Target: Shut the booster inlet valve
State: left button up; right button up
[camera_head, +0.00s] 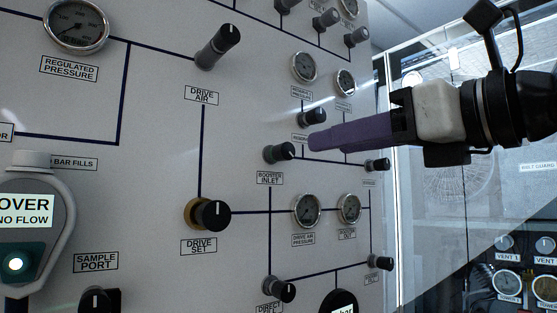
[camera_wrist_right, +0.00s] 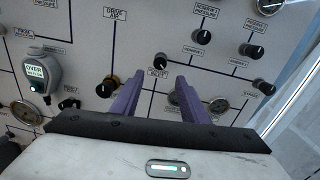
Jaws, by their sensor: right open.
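The booster inlet valve is a black knob (camera_head: 280,152) on the grey panel, just above its BOOSTER INLET label (camera_head: 270,178). In the wrist view the knob (camera_wrist_right: 160,60) lies just beyond and between the fingertips, above its label. I cannot clearly tell where its mark points. My right gripper (camera_head: 313,141) reaches in from the right with its purple fingers toward the panel. It is open and empty; in the wrist view its two fingers (camera_wrist_right: 160,82) stand apart, with a gap to the knob. My left gripper is not in view.
Another black knob (camera_head: 314,116) sits just above the fingertips, and a small knob (camera_head: 377,164) lies to the right. The drive set knob (camera_head: 210,215) and gauges (camera_head: 306,209) are below. A grey handheld unit (camera_head: 28,220) hangs at the left. A clear guard stands right of the panel.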

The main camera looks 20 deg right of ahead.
aim_at(289, 149)
jog(key=p+x, duration=0.1)
jog(key=x, duration=0.8)
jog(key=shift+r+p, duration=0.25)
jog(key=shift+p, duration=0.15)
jog(key=shift+w+a, duration=0.15)
jog(key=shift+w, duration=0.35)
grip_shut()
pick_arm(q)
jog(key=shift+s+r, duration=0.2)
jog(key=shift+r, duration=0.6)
